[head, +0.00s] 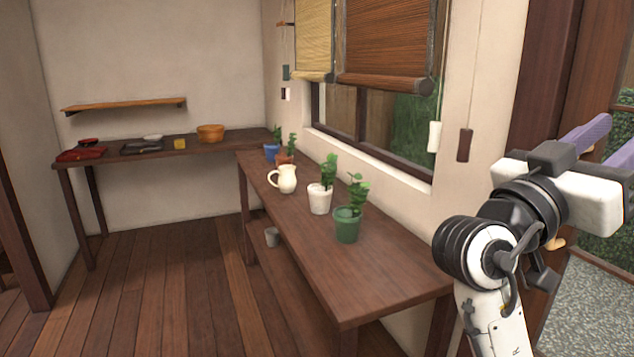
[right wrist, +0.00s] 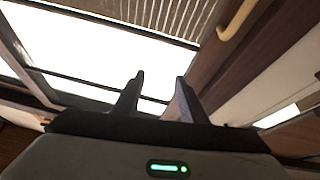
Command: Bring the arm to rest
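My right arm rises from the lower right in the head view, and its gripper (head: 606,140) is raised at the right edge, beside the dark wooden door post. The purple fingers show at the picture's edge there. In the right wrist view the two dark fingers of the gripper (right wrist: 160,95) stand apart with nothing between them. Behind them are bright window panes and a dark wooden frame. My left gripper does not show in either view.
A wooden table (head: 310,268) under the window holds a cream pitcher (head: 288,179) and several potted plants, including a green pot (head: 347,226). A back table (head: 215,144) holds an orange bowl (head: 210,133). The floor (head: 170,290) at left is clear.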

